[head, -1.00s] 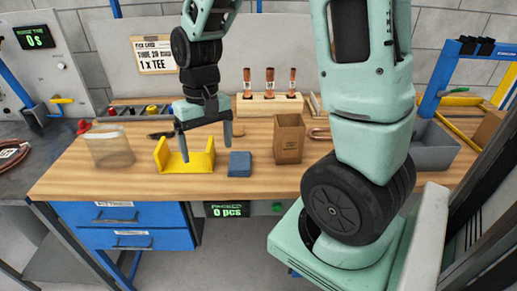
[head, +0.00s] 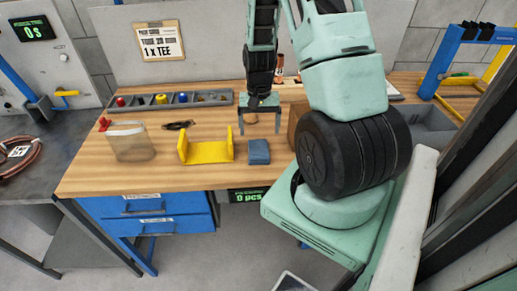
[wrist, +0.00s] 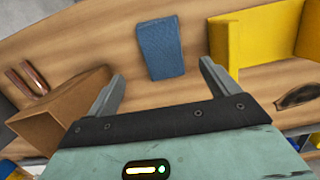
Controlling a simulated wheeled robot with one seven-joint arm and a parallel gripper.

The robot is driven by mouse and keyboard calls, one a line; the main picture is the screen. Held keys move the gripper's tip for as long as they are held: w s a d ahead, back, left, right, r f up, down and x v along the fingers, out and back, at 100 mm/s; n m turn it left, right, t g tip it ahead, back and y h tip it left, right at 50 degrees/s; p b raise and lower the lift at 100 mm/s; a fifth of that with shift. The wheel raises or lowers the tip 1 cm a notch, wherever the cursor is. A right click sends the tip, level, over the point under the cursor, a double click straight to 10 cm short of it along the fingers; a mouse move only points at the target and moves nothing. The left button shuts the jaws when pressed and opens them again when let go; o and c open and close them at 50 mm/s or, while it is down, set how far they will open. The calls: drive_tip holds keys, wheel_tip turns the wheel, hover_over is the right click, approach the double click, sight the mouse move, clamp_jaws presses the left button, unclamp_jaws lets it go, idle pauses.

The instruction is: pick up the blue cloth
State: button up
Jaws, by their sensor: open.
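The blue cloth (head: 259,152) is a small folded block lying on the wooden workbench (head: 95,176), near its front edge. It is just right of the yellow cradle (head: 208,152). In the wrist view the cloth (wrist: 160,50) lies flat beyond the fingertips, roughly centred between them. My gripper (head: 259,122) is open and empty above the bench, behind the cloth in the head view. Its two fingers (wrist: 160,78) show apart in the wrist view, and neither touches the cloth.
The yellow cradle's wall stands close beside the cloth. A brown cardboard box (wrist: 60,105) is on the other side, partly hidden behind my arm in the head view. A clear bag (head: 130,143) stands at the left, and a grey parts tray (head: 200,98) lies at the back.

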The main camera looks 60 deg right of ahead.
sight(258, 149)
drive_tip(key=shift+s+a+f+p, duration=0.15)
drive_tip(key=shift+f+p, duration=0.25)
drive_tip(key=shift+f, duration=0.8)
drive_tip(key=shift+a+f+p, duration=0.2)
drive_tip(key=shift+f+p, duration=0.25)
drive_tip(key=shift+f, duration=0.7)
drive_tip(key=shift+s+a+f+p, duration=0.15)
drive_tip(key=shift+f+p, duration=0.25)
drive_tip(key=shift+f, duration=0.8)
drive_tip(key=shift+a, duration=0.1)
drive_tip(key=shift+c, duration=0.4)
drive_tip(key=c, duration=1)
